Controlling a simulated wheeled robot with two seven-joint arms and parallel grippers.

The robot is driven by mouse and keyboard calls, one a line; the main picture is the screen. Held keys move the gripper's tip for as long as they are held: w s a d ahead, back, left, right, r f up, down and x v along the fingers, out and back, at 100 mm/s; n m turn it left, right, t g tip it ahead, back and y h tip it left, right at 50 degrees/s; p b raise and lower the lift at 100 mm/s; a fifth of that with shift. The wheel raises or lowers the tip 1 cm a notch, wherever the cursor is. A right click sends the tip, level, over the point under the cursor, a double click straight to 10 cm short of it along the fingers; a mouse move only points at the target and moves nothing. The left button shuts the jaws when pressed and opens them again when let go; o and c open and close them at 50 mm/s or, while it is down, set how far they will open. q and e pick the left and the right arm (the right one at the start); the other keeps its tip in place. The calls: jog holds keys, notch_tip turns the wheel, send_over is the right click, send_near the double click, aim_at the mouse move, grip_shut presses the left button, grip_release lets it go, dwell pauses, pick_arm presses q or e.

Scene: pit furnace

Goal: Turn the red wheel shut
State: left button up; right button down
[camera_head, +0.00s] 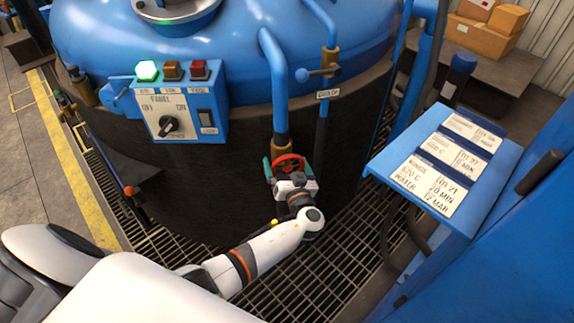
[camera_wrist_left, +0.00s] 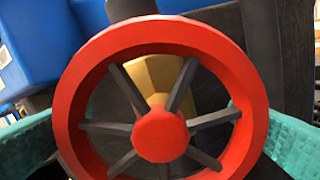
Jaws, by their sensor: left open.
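The red wheel (camera_head: 289,160) sits low on a blue pipe with a brass fitting, in front of the dark furnace wall. In the left wrist view the wheel (camera_wrist_left: 160,135) fills the middle, with a red rim, red hub and dark spokes. My left gripper (camera_head: 288,169) is at the wheel, its teal fingers on either side of it. In the left wrist view the fingers show at the left and right edges, outside the rim. The gripper is open; whether a finger touches the rim cannot be told. My right gripper does not show.
The blue furnace (camera_head: 230,50) fills the back. A control panel (camera_head: 180,112) with a lit green lamp is left of the wheel. A blue label stand (camera_head: 445,165) stands at right. Metal grating (camera_head: 300,265) lies below.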

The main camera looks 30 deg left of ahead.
pick_arm(q)
jog(key=c, duration=0.7)
